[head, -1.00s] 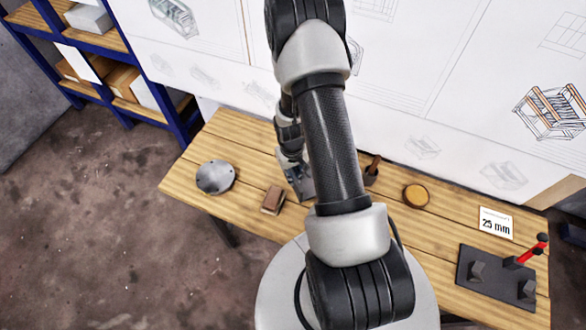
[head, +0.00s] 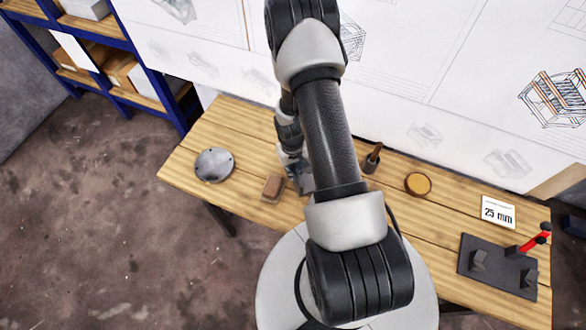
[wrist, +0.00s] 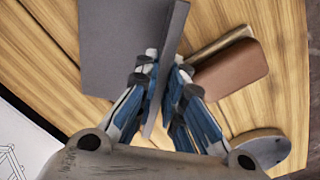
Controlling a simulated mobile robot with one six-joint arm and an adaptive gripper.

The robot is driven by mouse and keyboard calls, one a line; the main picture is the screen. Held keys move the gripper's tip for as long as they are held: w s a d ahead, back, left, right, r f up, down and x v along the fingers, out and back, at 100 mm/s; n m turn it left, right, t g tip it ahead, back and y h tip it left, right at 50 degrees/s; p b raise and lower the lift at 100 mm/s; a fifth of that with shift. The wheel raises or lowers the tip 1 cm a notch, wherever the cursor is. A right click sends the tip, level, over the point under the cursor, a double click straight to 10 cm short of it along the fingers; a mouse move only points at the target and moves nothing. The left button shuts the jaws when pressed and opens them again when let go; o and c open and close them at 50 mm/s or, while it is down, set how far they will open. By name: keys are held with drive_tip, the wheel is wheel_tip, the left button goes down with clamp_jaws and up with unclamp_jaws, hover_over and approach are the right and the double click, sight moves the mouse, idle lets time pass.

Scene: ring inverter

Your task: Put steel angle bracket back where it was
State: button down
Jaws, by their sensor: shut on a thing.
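The steel angle bracket (wrist: 112,52) is a grey L-shaped piece with a wide flat leg and an upright flange. My gripper (wrist: 165,70) is shut on the flange, with one blue-and-grey finger on each side. The flat leg lies over the wooden bench top; I cannot tell whether it touches the wood. In the head view my gripper and the bracket (head: 306,184) are low over the bench, partly hidden behind my arm.
A brown block (wrist: 232,76) is close right of the bracket in the wrist view; it also shows in the head view (head: 272,187). A round metal disc (head: 214,165), a dark pot (head: 371,163), a yellow-topped round tin (head: 417,184), a "25 mm" card (head: 497,212) and a dark fixture (head: 480,262) stand on the bench.

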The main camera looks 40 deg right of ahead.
drive_tip(key=shift+w+f, duration=0.1)
drive_tip(key=c, duration=1.7)
unclamp_jaws()
